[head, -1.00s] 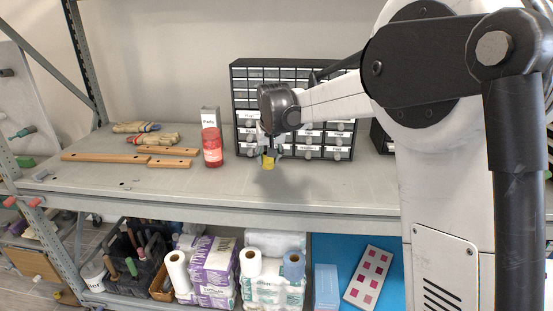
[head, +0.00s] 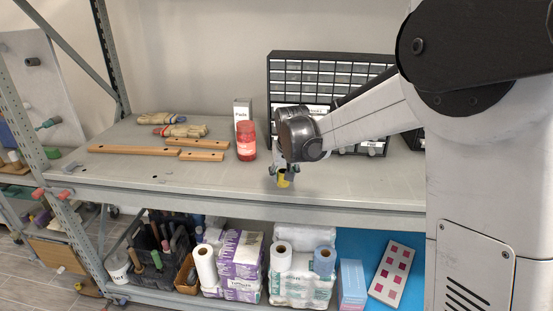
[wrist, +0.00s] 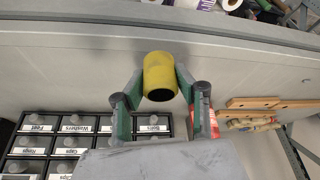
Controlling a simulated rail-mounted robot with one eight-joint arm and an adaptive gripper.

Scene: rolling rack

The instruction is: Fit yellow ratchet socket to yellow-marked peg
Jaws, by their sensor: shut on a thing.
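The yellow ratchet socket (wrist: 159,76) is a short yellow cylinder with a dark round opening, held between the two fingers of my gripper (wrist: 160,84) in the wrist view. In the head view my gripper (head: 283,177) hangs above the grey shelf near its front edge, with the yellow socket (head: 284,183) at its tips. The socket appears clear of the shelf. I cannot make out a yellow-marked peg. A pale panel at the far left carries a teal peg (head: 48,123) and a dark peg (head: 33,62).
The grey shelf (head: 220,188) has free room left of my gripper. A red jar (head: 246,141), wooden bars (head: 133,150), gloves (head: 180,131) and a black drawer cabinet (head: 330,72) stand on it. Red-tipped pegs (head: 65,195) stick out near the left post. Paper rolls (head: 205,264) sit below.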

